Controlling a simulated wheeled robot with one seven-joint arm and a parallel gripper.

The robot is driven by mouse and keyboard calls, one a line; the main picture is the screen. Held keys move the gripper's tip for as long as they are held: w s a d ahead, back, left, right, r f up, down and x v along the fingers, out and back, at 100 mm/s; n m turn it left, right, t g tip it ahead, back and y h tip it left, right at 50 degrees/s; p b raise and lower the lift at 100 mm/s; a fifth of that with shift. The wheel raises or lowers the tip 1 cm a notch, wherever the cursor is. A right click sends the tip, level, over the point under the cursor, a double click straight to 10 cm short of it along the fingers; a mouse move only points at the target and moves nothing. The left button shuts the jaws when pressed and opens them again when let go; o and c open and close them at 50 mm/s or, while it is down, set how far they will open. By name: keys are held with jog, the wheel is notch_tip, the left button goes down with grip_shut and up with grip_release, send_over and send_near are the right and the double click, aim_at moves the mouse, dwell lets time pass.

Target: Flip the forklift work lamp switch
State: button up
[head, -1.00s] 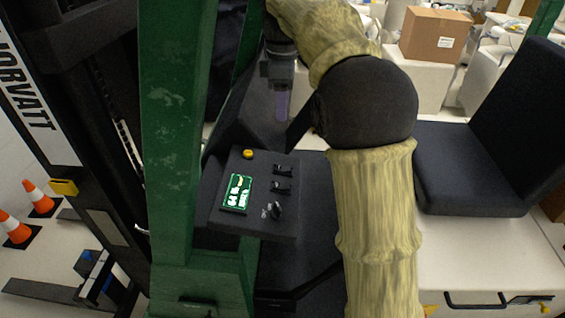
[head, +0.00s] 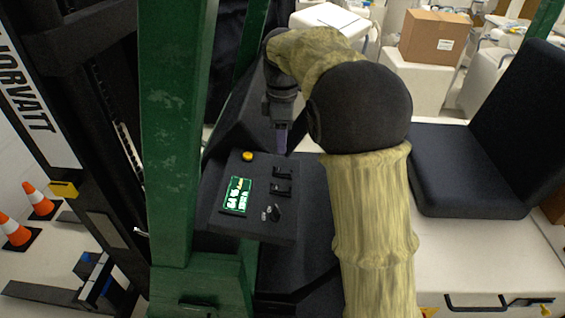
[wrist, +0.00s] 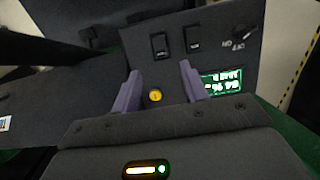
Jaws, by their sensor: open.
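The forklift's dark control panel (head: 225,222) carries two black rocker switches, one upper (head: 282,172) and one lower (head: 281,189). In the wrist view the two rockers (wrist: 160,46) (wrist: 193,40) sit side by side, beyond the fingertips. I cannot read which one is for the work lamp. My gripper (head: 282,148) points down just above the far edge of the panel, short of the rockers. In the wrist view its purple fingers (wrist: 160,76) are apart and empty, with a yellow button (wrist: 155,95) showing between them. No finger visibly touches a switch.
A lit green display (head: 237,195) and a black rotary knob (head: 276,212) share the panel. The green mast post (head: 180,120) stands close at left. A black seat (head: 465,170) is at right. Orange cones (head: 15,232) stand on the floor at far left.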

aim_at(282, 170)
notch_tip(282, 170, down, 9)
jog(key=shift+r+p, duration=0.1)
jog(key=shift+p, duration=0.35)
grip_shut()
